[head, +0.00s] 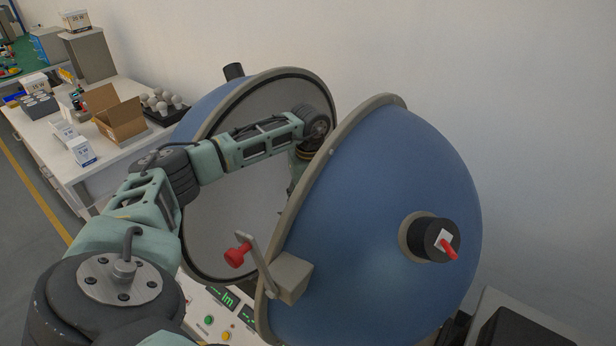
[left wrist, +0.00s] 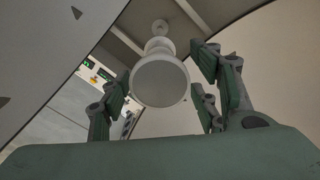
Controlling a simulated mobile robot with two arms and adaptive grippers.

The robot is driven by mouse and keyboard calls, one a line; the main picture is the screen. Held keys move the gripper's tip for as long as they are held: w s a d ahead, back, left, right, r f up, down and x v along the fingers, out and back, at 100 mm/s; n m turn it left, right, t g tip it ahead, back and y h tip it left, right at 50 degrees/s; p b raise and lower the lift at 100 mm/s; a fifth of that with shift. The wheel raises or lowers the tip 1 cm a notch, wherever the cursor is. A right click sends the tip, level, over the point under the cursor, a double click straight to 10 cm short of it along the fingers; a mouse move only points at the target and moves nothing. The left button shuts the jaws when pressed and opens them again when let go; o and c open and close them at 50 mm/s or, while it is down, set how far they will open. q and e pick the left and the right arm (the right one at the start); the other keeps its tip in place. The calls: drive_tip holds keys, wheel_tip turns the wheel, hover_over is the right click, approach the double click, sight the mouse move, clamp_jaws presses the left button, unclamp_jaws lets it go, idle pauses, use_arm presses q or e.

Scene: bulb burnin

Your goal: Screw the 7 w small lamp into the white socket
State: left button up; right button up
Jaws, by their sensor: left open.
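A pale round-faced lamp (left wrist: 160,82) is in the middle of the left wrist view, its face towards the camera. A white neck-like part (left wrist: 159,46) shows behind it, with a small round white piece (left wrist: 160,27) beyond. I cannot tell which of these is the white socket, or read any wattage. My left gripper (left wrist: 163,76) is open, its fingers on both sides of the lamp with gaps visible. In the head view my left arm reaches into the open sphere, and its gripper is mostly hidden behind the near half. My right gripper is not in view.
The blue sphere's near half (head: 390,220) and far half (head: 200,108) stand close around my left arm. A side table (head: 65,172) holds a cardboard box (head: 122,122), small cartons (head: 81,151) and several bulbs (head: 163,102).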

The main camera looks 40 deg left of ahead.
use_arm(q)
drive_tip(key=n+p, duration=0.1)
drive_tip(key=n, duration=0.2)
drive_tip(key=n+p, duration=0.1)
drive_tip(key=n, duration=0.3)
drive_tip(key=shift+w+d+r, duration=0.1)
drive_tip(key=shift+d+r, duration=0.05)
drive_tip(key=shift+d, duration=0.05)
drive_tip(key=shift+n+p, duration=0.3)
drive_tip(key=shift+n, duration=0.5)
drive_tip(key=n, duration=0.3)
drive_tip(key=shift+w+n, duration=0.15)
drive_tip(key=shift+n, duration=0.25)
drive_tip(key=shift+c, duration=0.3)
